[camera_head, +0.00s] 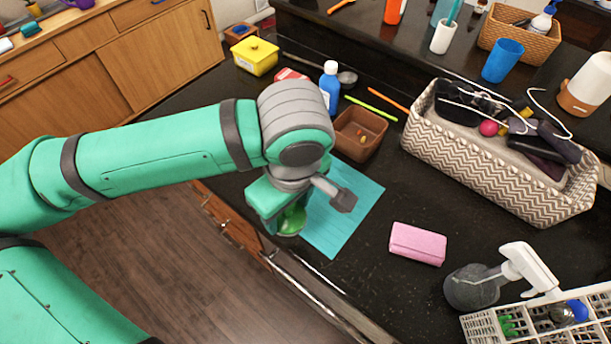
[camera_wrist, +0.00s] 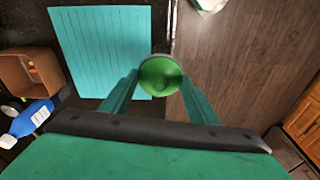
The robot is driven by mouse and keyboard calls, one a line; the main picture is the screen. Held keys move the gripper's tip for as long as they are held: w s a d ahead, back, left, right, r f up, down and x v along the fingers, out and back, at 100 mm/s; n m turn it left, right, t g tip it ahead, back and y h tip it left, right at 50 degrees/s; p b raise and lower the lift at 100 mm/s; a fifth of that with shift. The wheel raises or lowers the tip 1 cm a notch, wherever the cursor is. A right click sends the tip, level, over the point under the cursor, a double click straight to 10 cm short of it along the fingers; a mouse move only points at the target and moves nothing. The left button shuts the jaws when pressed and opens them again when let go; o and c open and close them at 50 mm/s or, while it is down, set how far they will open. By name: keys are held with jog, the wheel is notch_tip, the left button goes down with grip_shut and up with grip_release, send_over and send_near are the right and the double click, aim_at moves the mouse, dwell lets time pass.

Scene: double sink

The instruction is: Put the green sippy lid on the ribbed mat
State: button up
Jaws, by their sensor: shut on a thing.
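The green sippy lid (camera_head: 292,221) is held between the fingers of my gripper (camera_head: 283,218). In the wrist view the round green lid (camera_wrist: 161,76) sits between the two fingertips of my gripper (camera_wrist: 160,80). The ribbed mat (camera_head: 345,214) is a flat turquoise sheet on the black counter. In the wrist view the mat (camera_wrist: 100,45) lies just left of the lid, and the lid overlaps its right edge in the picture. The lid appears near the mat's edge at the counter front. I cannot tell its exact height. My wrist hides part of the mat in the head view.
A brown square bin (camera_head: 360,133) and a blue bottle (camera_head: 329,86) stand behind the mat. A pink wallet-like block (camera_head: 418,244) lies to its right. A large zigzag basket (camera_head: 500,170) stands farther right. The counter's front edge (camera_head: 310,277) drops to the wooden floor.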

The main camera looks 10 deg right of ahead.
jog(key=w+f, duration=0.2)
jog(key=w, duration=0.2)
jog(key=w+f, duration=0.3)
jog(key=w, duration=0.1)
jog(key=w+f, duration=0.3)
jog(key=w, duration=0.1)
jog(key=shift+d+f, duration=0.2)
jog(key=shift+w+d+f, duration=0.1)
jog(key=shift+w+f, duration=0.15)
jog(key=shift+f, duration=0.1)
jog(key=shift+w+f, duration=0.15)
jog(key=shift+f, duration=0.75)
jog(key=shift+w+f, duration=0.1)
jog(key=shift+f, duration=0.75)
jog(key=shift+f, duration=0.15)
jog(key=o, duration=1)
